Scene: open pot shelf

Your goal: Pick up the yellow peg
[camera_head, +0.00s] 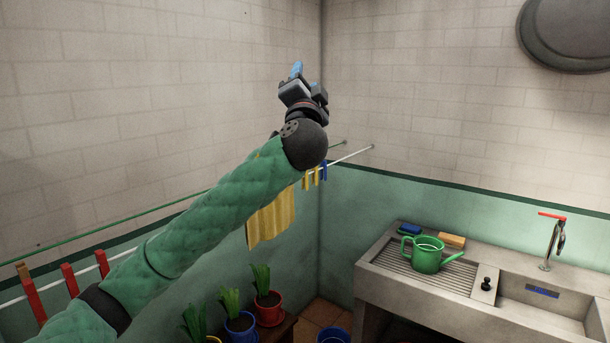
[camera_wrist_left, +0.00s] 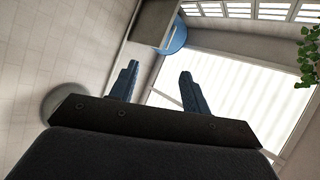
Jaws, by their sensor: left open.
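Small yellow pegs (camera_head: 307,181) hang on the white line near the room's corner, just right of my forearm. They are small in the picture, and my arm may hide part of that group. My left gripper (camera_head: 296,70) is raised well above the line, pointing up in front of the tiled wall. In the left wrist view its two blue fingers (camera_wrist_left: 158,76) are apart with nothing between them. No peg shows in the left wrist view. My right gripper is not in view.
Blue pegs (camera_head: 324,171) hang beside the yellow ones, and a yellow cloth (camera_head: 270,222) hangs below my arm. Red pegs (camera_head: 69,281) are at left. Potted plants (camera_head: 268,308) stand below. A stone sink (camera_head: 400,291) with a green watering can (camera_head: 427,258) is at right.

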